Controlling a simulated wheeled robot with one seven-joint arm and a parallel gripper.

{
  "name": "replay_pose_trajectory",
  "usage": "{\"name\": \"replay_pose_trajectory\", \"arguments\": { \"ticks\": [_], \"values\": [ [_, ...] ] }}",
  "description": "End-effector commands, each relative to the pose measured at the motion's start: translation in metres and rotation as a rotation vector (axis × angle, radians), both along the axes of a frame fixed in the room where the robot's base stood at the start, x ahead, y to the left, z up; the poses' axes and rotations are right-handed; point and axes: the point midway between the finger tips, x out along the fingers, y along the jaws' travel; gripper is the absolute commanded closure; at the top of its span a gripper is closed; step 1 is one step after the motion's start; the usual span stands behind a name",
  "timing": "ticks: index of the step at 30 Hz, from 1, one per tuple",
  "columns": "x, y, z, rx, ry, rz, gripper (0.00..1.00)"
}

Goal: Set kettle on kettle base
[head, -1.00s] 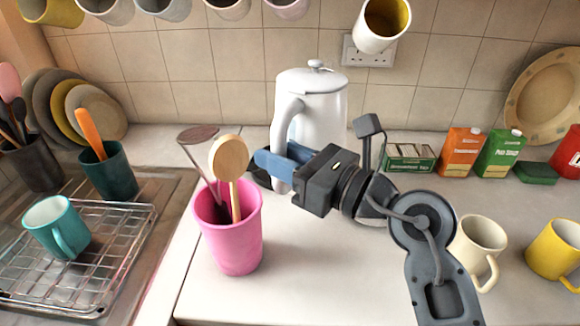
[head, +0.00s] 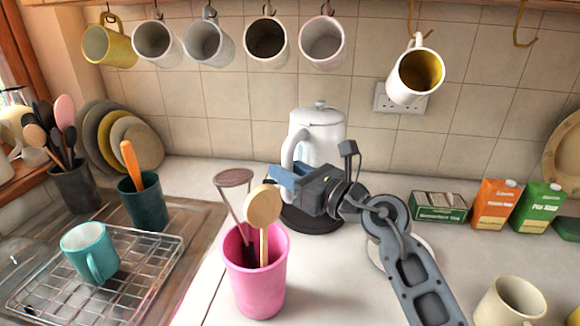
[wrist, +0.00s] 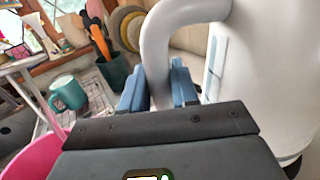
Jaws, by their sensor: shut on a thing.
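The white kettle (head: 318,128) stands upright against the tiled wall, lid on top and handle to the left. My gripper (head: 284,176) is shut on the kettle's handle; in the wrist view the blue fingers (wrist: 158,88) are on either side of the handle (wrist: 157,48), with the kettle body (wrist: 265,65) at the right. The dark round kettle base (head: 312,222) shows below the kettle and my gripper. The kettle is over the base, but my gripper hides its lower edge, so I cannot tell whether they touch.
A pink utensil cup (head: 256,280) stands close in front of my gripper. A green box (head: 438,206) and cartons (head: 495,204) are to the right. A white mug (head: 416,76) hangs above right. A wire rack (head: 140,275) with a teal mug (head: 90,250) is left.

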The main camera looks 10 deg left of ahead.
Motion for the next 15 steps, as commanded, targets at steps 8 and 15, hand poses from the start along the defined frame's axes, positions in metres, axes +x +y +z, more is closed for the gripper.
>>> {"name": "replay_pose_trajectory", "arguments": {
  "ticks": [8, 15],
  "values": [
    [0.001, -0.001, -0.010, 0.002, -0.010, -0.002, 1.00],
    [0.001, 0.000, -0.039, 0.002, -0.009, -0.002, 1.00]
  ]
}}
